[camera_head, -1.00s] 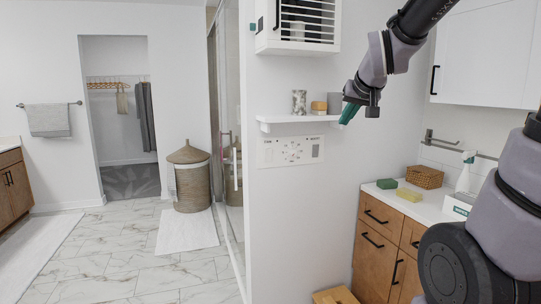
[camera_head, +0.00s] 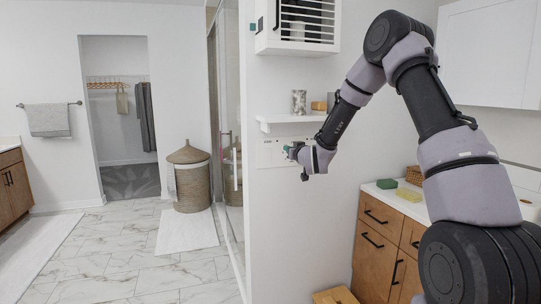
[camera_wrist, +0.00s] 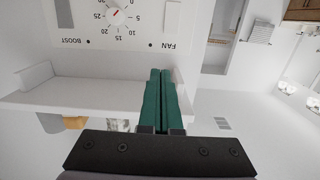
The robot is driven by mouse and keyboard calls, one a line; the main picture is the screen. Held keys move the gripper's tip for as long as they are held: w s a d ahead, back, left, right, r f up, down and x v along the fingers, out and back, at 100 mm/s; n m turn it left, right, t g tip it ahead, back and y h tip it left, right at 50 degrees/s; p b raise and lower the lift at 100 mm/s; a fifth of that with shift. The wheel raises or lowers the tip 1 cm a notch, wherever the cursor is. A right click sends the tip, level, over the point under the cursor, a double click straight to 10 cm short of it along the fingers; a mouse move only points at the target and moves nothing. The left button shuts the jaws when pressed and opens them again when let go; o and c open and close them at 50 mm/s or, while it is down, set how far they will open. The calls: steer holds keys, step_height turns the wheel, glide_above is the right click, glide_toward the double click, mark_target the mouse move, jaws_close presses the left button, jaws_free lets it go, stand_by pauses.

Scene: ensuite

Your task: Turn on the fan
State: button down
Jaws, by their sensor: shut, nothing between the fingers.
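A white control panel (camera_head: 266,156) is on the wall below the shelf. The wrist view shows it upside down (camera_wrist: 70,32), with a dial with a red pointer (camera_wrist: 116,15) in the middle. A pale rocker switch (camera_wrist: 172,16) stands at the "FAN" label, and a grey switch (camera_wrist: 63,14) is on the "BOOST" side. My gripper (camera_head: 288,150) is in front of the panel, its teal fingers shut and empty. In the wrist view the fingertips (camera_wrist: 160,73) point at the panel edge near the "FAN" label. I cannot tell whether they touch. The gripper hides the panel's right part in the head view.
A white shelf (camera_head: 285,119) with small jars juts out just above the panel and close to my gripper. A slatted white wall unit (camera_head: 298,28) hangs higher. A wooden cabinet (camera_head: 383,225) with a counter stands at the right. The floor at the left is mostly open.

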mark_target(269, 151)
step_height(269, 151, down, 7)
steer(key=w+a+t, duration=0.1)
steer(key=a+t, duration=0.1)
steer(key=shift+w+a+f+y, duration=0.15)
steer(key=shift+w+a+y, duration=0.05)
steer(key=shift+a+y, duration=0.1)
steer(key=shift+w, duration=0.1)
steer(key=x, duration=1.3)
steer(key=shift+w+a, duration=0.1)
steer(key=shift+w, duration=0.25)
steer(key=shift+w+a+r, duration=0.15)
steer(key=shift+w+r, duration=0.05)
steer(key=shift+r, duration=0.2)
steer(key=shift+f, duration=0.15)
steer(key=shift+s, duration=0.1)
